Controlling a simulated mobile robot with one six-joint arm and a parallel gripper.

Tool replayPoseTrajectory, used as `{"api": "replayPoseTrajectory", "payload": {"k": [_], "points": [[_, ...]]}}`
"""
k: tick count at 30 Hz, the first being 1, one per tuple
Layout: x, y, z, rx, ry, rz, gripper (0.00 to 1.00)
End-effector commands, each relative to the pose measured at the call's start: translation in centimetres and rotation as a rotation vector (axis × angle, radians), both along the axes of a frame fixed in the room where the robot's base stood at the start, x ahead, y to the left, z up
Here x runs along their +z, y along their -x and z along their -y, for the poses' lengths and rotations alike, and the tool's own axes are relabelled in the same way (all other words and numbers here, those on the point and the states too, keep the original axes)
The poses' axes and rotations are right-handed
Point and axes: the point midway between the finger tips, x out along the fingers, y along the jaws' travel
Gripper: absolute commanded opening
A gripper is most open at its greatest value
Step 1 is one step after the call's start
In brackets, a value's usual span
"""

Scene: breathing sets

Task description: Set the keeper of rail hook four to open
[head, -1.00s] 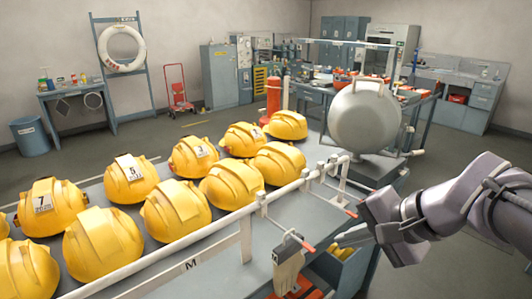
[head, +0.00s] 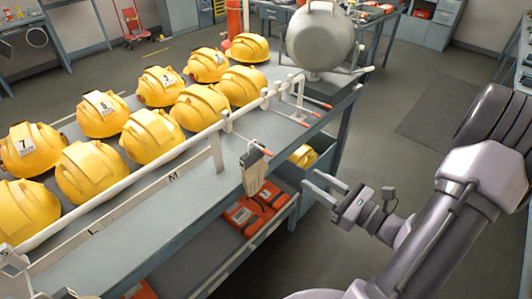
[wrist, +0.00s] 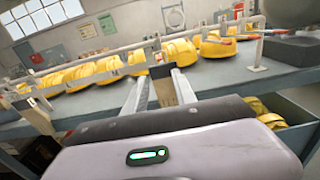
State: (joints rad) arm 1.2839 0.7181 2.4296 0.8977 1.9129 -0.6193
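A white rail (head: 200,137) runs along the front edge of the helmet bench, with several hooks on it. Two bare hooks with orange-red tips, one (head: 286,117) nearer and one (head: 315,100) farther, stick out at its right end. No hook number is readable, and the keepers are too small to tell open from shut. My gripper (head: 309,179) is open and empty, right of the hanging item and apart from it. In the wrist view the hanging item (wrist: 162,86) appears between my open fingers (wrist: 158,92).
Yellow helmets (head: 150,135) stand in rows on the grey bench (head: 200,185). A grey rounded tank (head: 320,38) stands at its far end. Orange-red cases (head: 257,205) lie on the shelf below. A bin (head: 318,160) holds a yellow helmet. Floor right of the bench is free.

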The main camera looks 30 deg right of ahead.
Motion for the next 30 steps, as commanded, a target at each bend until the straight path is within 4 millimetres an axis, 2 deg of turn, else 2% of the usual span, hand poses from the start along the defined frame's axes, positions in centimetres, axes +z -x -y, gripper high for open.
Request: {"api": "replayPoseTrajectory", "payload": {"k": [6,9,13,18,26,30], "points": [[-0.1,-6.4,-2.5,0.011,0.004,0.0,0.33],[0.0,-8.9,-3.4,0.009,0.004,0.0,0.33],[0.0,-11.2,-4.2,0.008,0.005,0.0,0.33],[0.0,-12.6,-4.7,0.006,0.003,0.0,0.33],[0.0,-12.7,-4.7,0.004,0.003,0.0,0.33],[0.0,-12.7,-4.7,0.005,0.004,-0.001,0.07]]}}
